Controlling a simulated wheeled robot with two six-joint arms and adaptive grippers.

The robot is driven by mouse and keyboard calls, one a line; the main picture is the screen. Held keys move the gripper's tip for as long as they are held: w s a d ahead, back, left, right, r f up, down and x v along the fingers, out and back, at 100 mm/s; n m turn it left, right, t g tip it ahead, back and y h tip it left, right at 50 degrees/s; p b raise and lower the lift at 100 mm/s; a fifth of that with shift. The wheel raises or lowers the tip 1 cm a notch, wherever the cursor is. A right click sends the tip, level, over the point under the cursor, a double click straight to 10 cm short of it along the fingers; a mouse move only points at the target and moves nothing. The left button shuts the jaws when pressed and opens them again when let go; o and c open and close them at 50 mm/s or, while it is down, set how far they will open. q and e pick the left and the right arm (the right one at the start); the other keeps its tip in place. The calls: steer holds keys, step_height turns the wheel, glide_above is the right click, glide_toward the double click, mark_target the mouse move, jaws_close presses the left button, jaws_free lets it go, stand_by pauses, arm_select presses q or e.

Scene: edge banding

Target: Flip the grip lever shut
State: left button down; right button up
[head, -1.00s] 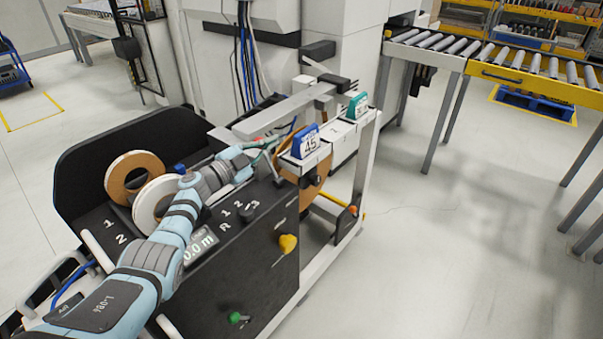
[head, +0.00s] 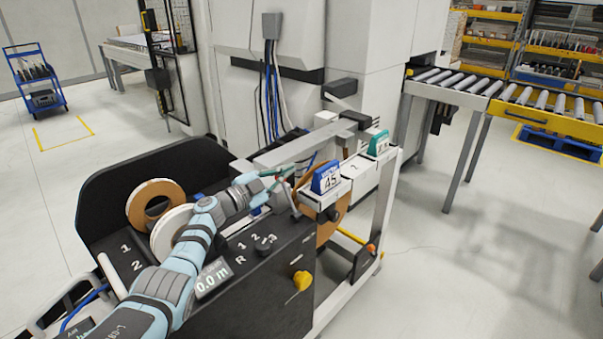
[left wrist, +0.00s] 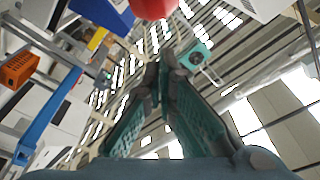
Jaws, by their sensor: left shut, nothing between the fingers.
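My left gripper (head: 282,173) reaches over the black machine's top, near the clamp end beside the blue "45" tag (head: 326,180). Its teal fingers are shut, tips together, with nothing between them; the left wrist view also shows them (left wrist: 165,62). A slim grey lever (head: 287,197) stands tilted just beside the fingers; I take it for the grip lever. A red rounded part (left wrist: 152,8) shows at the top of the left wrist view, beyond the fingertips, perhaps its knob. I cannot tell whether the fingers touch the lever. My right gripper is not in view.
Two tape rolls (head: 155,194) sit in the black bin at left. A yellow knob (head: 302,281) is on the front panel. A teal tag (head: 378,143) stands on the white rail. A roller conveyor (head: 450,82) is behind right. The floor at right is clear.

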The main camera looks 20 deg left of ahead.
arm_select(q)
step_height(320, 180, up, 8)
steer(key=shift+r, duration=0.2)
stand_by(0.4)
